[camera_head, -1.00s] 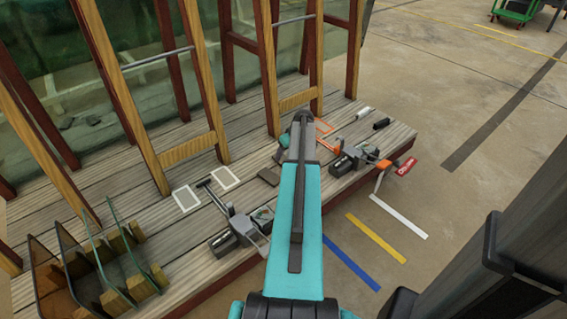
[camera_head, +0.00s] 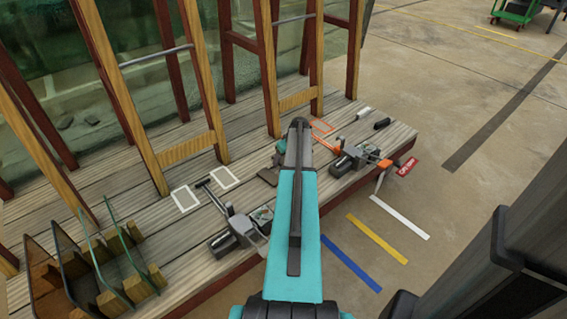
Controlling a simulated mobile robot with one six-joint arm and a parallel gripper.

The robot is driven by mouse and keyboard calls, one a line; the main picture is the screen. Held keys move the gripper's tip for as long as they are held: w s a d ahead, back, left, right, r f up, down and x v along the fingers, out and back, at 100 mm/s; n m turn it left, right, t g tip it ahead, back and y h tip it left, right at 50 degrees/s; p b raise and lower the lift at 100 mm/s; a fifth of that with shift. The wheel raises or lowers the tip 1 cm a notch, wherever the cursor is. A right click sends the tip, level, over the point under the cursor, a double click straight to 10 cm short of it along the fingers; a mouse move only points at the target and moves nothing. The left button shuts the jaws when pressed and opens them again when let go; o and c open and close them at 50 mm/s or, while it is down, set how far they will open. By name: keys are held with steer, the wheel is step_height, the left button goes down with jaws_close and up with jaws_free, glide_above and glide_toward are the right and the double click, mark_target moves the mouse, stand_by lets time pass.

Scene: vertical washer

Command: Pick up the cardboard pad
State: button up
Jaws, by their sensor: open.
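A small flat dark brown piece (camera_head: 267,177), which looks like the cardboard pad, lies on the wooden plank deck just left of my arm. It is small, and I cannot be sure of its material. My teal and dark grey arm reaches over the deck from the bottom centre, passing right of the piece. My gripper does not show clearly; the arm link hides the space behind it. A small dark shape at the piece's upper right may be part of my wrist. I see nothing held.
Two grey clamp-like tools, left (camera_head: 236,236) and right (camera_head: 352,157), lie on the deck (camera_head: 150,225). White outlined squares (camera_head: 186,199) mark it. Wooden A-frames (camera_head: 190,150) stand behind, with a rack of glass panes (camera_head: 95,265) at lower left.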

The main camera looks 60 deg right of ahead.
stand_by(0.4)
steer(key=c, duration=1.1)
steer(key=shift+r, duration=0.15)
steer(key=shift+r, duration=0.45)
steer(key=v, duration=0.1)
steer(key=p+v, duration=0.1)
steer(key=shift+w+r, duration=0.1)
steer(key=shift+r, duration=0.4)
steer(key=s+a+p, duration=0.1)
steer(key=s+a, duration=0.1)
steer(key=s, duration=0.2)
steer(key=s+a, duration=0.2)
steer(key=s, duration=0.3)
steer(key=s+a+r+p, duration=0.1)
steer(key=s+a, duration=0.1)
steer(key=s, duration=0.3)
steer(key=shift+s+p, duration=0.15)
steer(key=shift+p, duration=0.2)
